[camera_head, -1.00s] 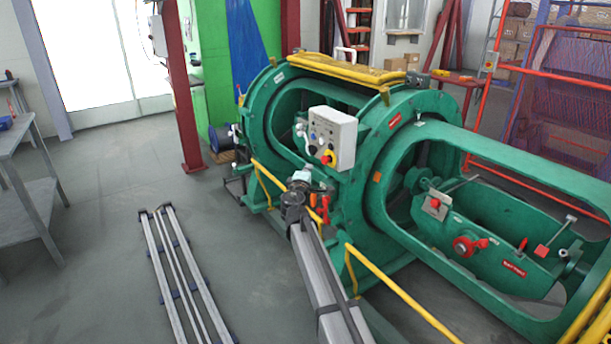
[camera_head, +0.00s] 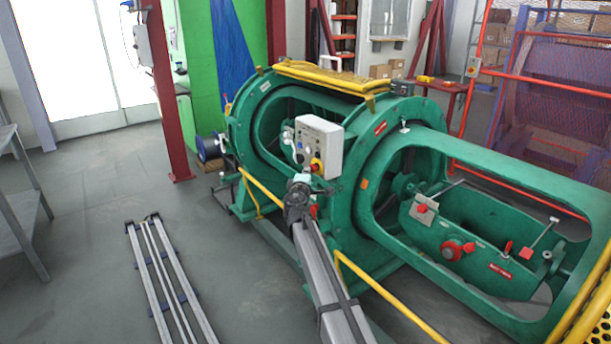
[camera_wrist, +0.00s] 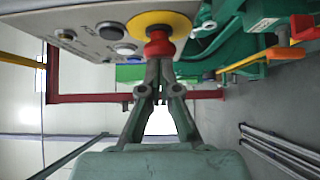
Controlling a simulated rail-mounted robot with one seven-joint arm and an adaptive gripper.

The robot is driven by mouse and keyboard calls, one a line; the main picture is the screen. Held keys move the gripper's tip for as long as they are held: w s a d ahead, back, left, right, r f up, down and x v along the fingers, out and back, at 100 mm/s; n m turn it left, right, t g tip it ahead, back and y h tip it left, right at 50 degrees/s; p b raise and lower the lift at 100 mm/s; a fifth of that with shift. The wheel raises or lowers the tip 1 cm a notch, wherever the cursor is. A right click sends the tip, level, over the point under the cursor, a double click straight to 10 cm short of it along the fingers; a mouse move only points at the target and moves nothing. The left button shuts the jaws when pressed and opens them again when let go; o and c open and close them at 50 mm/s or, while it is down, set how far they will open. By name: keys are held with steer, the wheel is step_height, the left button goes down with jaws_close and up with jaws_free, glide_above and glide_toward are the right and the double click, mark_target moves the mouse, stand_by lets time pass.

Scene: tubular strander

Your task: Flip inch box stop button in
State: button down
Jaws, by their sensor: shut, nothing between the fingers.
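The inch box is a light grey control box (camera_head: 318,143) on the green machine, with several buttons on its face. Its stop button is a red mushroom knob on a yellow disc at the box's lower corner (camera_head: 317,166). In the wrist view the red stop button (camera_wrist: 160,43) is straight ahead of my fingertips, with the yellow disc behind it. My gripper (camera_wrist: 158,66) is shut and empty, its tips at or just short of the knob; I cannot tell whether they touch. In the head view my wrist covers most of the gripper, just below the box.
The green strander (camera_head: 470,240) fills the right, with a yellow rail (camera_head: 390,300) in front. Round buttons (camera_wrist: 112,30) sit beside the stop button. A red post (camera_head: 170,100) stands at the left. Floor rails (camera_head: 155,270) lie on open grey floor.

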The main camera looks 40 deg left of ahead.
steer(key=shift+w+d+r+b, duration=0.1)
steer(key=shift+w+b, duration=0.1)
steer(key=shift+w, duration=0.2)
steer(key=shift+w+d+r+b, duration=0.1)
steer(key=shift+w+b, duration=0.1)
steer(key=shift+w, duration=0.2)
steer(key=shift+f, duration=0.1)
steer(key=s+d+b, duration=0.3)
steer(key=s+d, duration=0.1)
steer(key=s, duration=0.9)
steer(key=shift+s, duration=0.15)
